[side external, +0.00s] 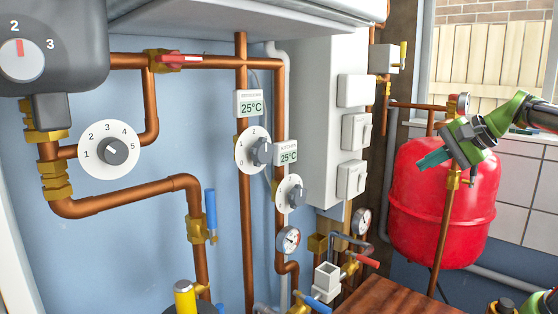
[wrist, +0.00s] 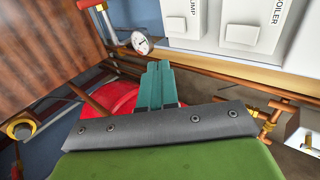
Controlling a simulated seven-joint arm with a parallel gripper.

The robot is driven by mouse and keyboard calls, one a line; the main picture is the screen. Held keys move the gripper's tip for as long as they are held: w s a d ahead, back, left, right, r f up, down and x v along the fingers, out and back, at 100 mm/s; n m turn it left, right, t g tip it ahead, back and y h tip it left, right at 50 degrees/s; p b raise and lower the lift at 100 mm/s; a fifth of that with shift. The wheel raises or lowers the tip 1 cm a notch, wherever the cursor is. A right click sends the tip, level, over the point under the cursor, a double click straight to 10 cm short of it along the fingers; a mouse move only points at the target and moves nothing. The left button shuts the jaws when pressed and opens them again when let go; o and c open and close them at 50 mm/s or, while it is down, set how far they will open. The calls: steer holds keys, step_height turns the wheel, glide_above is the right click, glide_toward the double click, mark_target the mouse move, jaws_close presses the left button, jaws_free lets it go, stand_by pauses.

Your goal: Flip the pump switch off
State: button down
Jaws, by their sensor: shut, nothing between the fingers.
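My gripper (side external: 430,162) is at the right in the side external view, in front of the red tank and apart from the switches. Its teal fingers (wrist: 158,68) are shut with nothing between them. The pump switch (wrist: 184,20) is a white box marked PUMP at the top of the wrist view, cut off by the frame edge, beyond the fingertips. A similar switch marked BOILER (wrist: 243,34) is to its right. In the side external view, white switches (side external: 356,132) sit in a column on a white cabinet; their labels and lever positions are not readable.
A red tank (side external: 418,215) stands behind my gripper. Copper pipes with dials, valves and gauges (side external: 289,239) cover the blue wall at left. A brown wooden surface (side external: 395,296) is below. Open space lies between my gripper and the cabinet (side external: 318,110).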

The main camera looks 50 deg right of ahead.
steer(key=shift+a, duration=0.25)
steer(key=shift+w, duration=0.15)
glide_toward(363, 182)
steer(key=s+f+x, duration=0.1)
steer(key=x, duration=0.4)
steer(key=shift+w+d+r, duration=0.1)
steer(key=shift+w, duration=0.3)
steer(key=shift+w+d+r, duration=0.1)
steer(key=shift+w, duration=0.35)
